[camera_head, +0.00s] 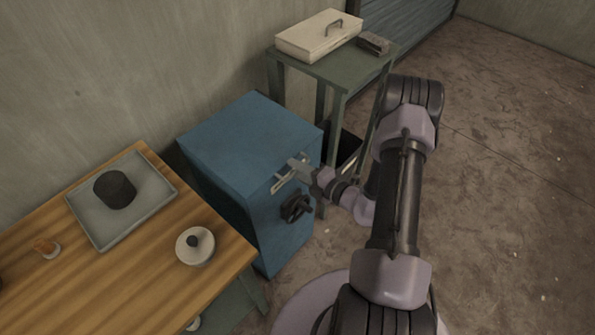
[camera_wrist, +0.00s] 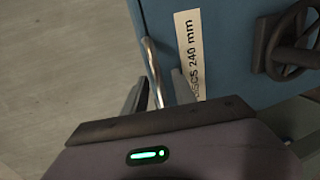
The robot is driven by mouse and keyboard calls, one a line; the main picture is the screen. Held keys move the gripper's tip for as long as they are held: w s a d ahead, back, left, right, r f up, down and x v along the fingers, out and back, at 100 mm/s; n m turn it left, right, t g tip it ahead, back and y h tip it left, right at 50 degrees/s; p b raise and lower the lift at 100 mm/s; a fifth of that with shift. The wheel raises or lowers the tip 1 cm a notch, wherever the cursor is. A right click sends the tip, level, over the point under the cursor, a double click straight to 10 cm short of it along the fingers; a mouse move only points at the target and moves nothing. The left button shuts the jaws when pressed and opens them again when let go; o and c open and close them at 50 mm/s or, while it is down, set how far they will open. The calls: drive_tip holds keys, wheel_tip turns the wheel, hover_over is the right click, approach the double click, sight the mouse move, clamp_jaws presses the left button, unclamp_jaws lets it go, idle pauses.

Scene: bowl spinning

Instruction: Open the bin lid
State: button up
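A blue cabinet-like bin (camera_head: 240,140) stands at the centre of the head view, its flat top closed. Its front has a pale label, a metal bar handle and a dark handwheel (camera_head: 296,208). In the wrist view the label (camera_wrist: 190,55) reads "DISCS 240 mm", with the handle (camera_wrist: 152,68) to its left. My gripper (camera_head: 297,168) is at the handle. In the wrist view the gripper (camera_wrist: 157,88) has one finger on each side of the bar, with gaps showing; it looks open. Contact with the bar is unclear.
A green stand (camera_head: 340,72) behind carries a lidded cream box (camera_head: 318,38) and a small grey block (camera_head: 374,43). Floor at right is clear.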

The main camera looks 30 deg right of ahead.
clamp_jaws()
idle(1.4)
